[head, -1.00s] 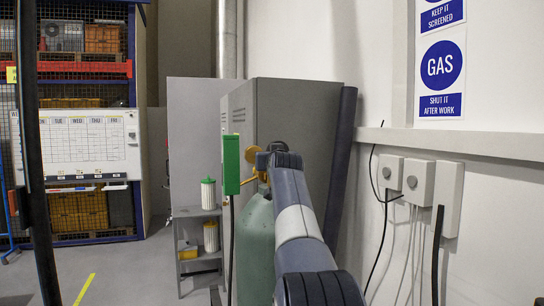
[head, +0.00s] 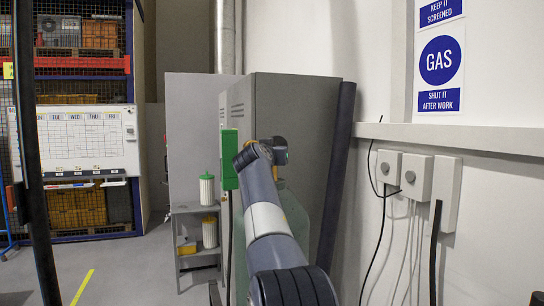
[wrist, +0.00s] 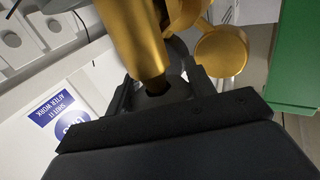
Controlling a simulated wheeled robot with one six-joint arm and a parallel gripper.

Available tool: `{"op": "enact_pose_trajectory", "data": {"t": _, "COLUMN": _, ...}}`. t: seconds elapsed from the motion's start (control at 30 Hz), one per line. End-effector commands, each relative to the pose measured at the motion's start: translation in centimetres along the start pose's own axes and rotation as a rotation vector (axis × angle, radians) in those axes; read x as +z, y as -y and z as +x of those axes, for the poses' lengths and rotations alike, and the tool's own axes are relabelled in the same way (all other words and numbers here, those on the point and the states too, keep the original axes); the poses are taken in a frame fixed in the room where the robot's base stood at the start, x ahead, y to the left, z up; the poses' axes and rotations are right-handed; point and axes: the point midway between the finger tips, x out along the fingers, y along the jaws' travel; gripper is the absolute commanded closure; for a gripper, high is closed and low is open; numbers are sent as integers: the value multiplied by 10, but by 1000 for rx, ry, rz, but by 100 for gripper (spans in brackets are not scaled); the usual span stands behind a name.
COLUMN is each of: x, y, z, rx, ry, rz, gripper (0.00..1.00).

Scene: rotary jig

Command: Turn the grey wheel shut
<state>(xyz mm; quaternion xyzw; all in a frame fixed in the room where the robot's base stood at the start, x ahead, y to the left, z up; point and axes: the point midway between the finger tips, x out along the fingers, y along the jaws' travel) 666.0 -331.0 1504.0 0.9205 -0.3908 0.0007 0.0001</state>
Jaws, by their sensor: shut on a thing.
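A brass valve (wrist: 140,40) fills the top middle of the wrist view, close in front of my gripper (wrist: 163,86). My gripper's black fingers stand on either side of a dark grey piece below the brass, which looks like the grey wheel (wrist: 178,84). The gripper is shut on it. Only a small part of the wheel shows; the fingers and brass hide the rest. In the head view the pale green gas cylinder (head: 296,222) stands behind my arm. My wrist covers the valve and wheel there, and the fingertips cannot be made out.
A green upright box (head: 229,160) stands just left of my wrist. A grey cabinet (head: 300,110) is behind. A small shelf (head: 197,262) with white canisters is at left. Switch boxes (head: 415,175) with hanging cables are on the right wall. Floor is clear at left.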

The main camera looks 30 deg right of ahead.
Motion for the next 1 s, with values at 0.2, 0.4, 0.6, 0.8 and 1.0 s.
{"op": "enact_pose_trajectory", "data": {"t": 0.2, "x": 0, "y": 0, "z": 0, "rx": 70, "ry": -1, "rz": 2, "gripper": 71}}
{"op": "enact_pose_trajectory", "data": {"t": 0.4, "x": 0, "y": -1, "z": 0, "rx": 118, "ry": 0, "rz": 1, "gripper": 71}}
{"op": "enact_pose_trajectory", "data": {"t": 0.6, "x": 0, "y": -2, "z": 0, "rx": 138, "ry": 0, "rz": 1, "gripper": 71}}
{"op": "enact_pose_trajectory", "data": {"t": 0.8, "x": 0, "y": -2, "z": 0, "rx": 140, "ry": 1, "rz": 0, "gripper": 71}}
{"op": "enact_pose_trajectory", "data": {"t": 1.0, "x": 0, "y": -2, "z": 0, "rx": 140, "ry": 1, "rz": -1, "gripper": 44}}
